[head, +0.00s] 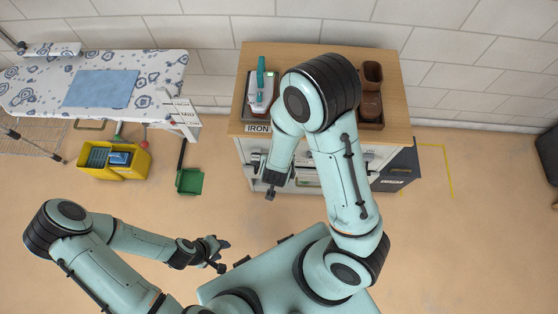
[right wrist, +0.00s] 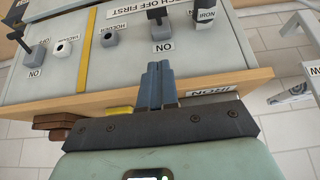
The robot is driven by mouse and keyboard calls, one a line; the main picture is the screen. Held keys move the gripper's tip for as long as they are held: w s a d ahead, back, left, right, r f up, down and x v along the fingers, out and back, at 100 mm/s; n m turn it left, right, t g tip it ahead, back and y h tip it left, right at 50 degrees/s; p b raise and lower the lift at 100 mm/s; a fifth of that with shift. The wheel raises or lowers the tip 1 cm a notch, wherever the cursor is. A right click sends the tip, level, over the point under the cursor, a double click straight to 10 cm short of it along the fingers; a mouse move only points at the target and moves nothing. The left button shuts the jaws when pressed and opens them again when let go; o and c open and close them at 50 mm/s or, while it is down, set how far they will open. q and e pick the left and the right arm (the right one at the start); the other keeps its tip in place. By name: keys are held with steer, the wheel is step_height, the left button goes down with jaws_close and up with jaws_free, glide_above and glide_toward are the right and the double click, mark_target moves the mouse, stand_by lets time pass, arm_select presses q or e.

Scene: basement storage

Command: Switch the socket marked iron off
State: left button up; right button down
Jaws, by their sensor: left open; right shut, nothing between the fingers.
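In the right wrist view, a grey panel (right wrist: 82,70) carries switches and sockets. The socket marked IRON (right wrist: 206,15) is at the upper right, with a dark plug part on it. Left of it is a grey switch with a black lever (right wrist: 158,15) and an ON label (right wrist: 163,47). My right gripper (right wrist: 158,68) is shut and empty, its fingertips just below that ON label in the picture; contact cannot be told. In the head view my right gripper (head: 271,192) is at the cabinet front. My left gripper (head: 220,254) is open and empty above the floor.
A wooden-topped cabinet (head: 300,57) bears an iron (head: 262,90) and brown boots (head: 371,90). Another switch (right wrist: 20,42) and a socket marked VACUUM (right wrist: 63,47) share the panel. An ironing board (head: 150,65) and yellow crate (head: 128,172) stand left.

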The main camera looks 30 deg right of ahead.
steer(key=b+x, duration=0.1)
steer(key=x, duration=0.6)
steer(key=shift+f+b, duration=0.25)
steer(key=shift+b, duration=0.05)
step_height(320, 180, down, 3)
steer(key=shift+r, duration=0.15)
arm_select(q)
steer(key=shift+s+f+b, duration=0.2)
steer(key=shift+s+f, duration=0.25)
steer(key=shift+f, duration=0.15)
steer(key=shift+s+f+b, duration=0.15)
steer(key=shift+s+f, duration=0.25)
steer(key=shift+f, duration=0.2)
arm_select(e)
steer(key=shift+s+a+f, duration=0.1)
steer(key=shift+a+f, duration=0.1)
steer(key=shift+f, duration=0.5)
